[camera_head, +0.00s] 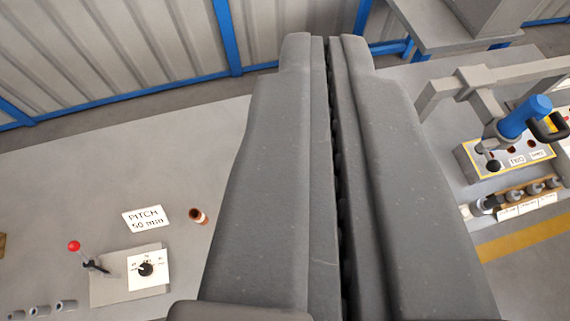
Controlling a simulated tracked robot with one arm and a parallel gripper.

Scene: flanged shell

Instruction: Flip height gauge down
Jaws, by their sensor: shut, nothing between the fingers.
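My gripper (326,45) fills the middle of the view. Its two long grey fingers are closed together with only a thin dark seam between them, and nothing is held. I cannot tell for sure which thing is the height gauge. A small lever with a red knob (74,246) stands tilted on a grey plate at the lower left, apart from the fingers. At the right, a grey bracket (475,82) stands near a blue cylinder (524,117) with a black handle. The fingers hide the middle of the table.
A white dial plate (148,269) lies beside the lever. A "PITCH 50 mm" label (146,219) and a copper-coloured ring (198,216) are on the grey table (95,165). A yellow-edged panel (480,170) and a rack of fittings (528,192) are at right.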

